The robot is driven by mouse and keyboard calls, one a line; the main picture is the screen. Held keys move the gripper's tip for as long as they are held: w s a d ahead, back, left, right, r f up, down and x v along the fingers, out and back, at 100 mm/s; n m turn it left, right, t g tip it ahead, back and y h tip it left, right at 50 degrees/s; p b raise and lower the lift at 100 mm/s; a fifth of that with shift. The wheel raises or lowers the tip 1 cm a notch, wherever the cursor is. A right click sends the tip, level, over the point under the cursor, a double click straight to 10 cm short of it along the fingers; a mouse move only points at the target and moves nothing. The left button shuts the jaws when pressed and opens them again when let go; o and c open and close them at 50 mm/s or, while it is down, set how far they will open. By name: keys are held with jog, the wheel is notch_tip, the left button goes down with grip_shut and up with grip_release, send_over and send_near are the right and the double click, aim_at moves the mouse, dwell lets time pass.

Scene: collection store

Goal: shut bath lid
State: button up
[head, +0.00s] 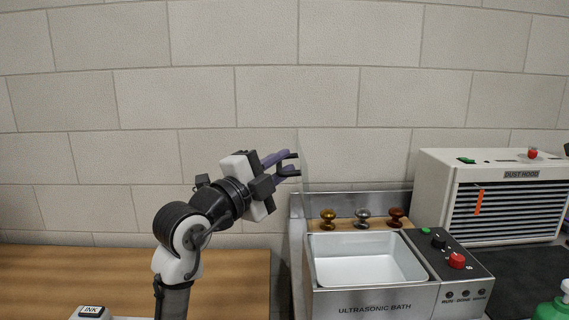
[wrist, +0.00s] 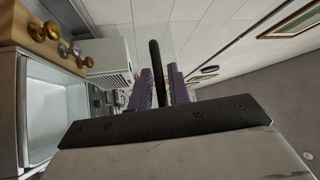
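The ultrasonic bath (head: 370,302) stands right of my arm, its white basin (head: 365,262) uncovered and empty. Its lid looks like a clear pane (head: 350,160) standing raised behind the basin; its edges are faint. My gripper (head: 288,164) is up at the left edge of this pane, above the bath's back left corner. In the wrist view, a black bar that looks like the lid handle (wrist: 156,72) runs between the purple fingers of my gripper (wrist: 159,85). The fingers are close on either side of the bar. I cannot tell whether they press on it.
Brass, silver and brown knobs (head: 362,218) stand on a wooden strip behind the basin. A control box with a red knob (head: 456,261) adjoins the bath at right. A dust hood (head: 505,200) stands farther right. A green bottle (head: 552,309) is at the right edge. The wooden worktop (head: 75,270) at left is largely clear.

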grip_shut()
dwell(0.3)
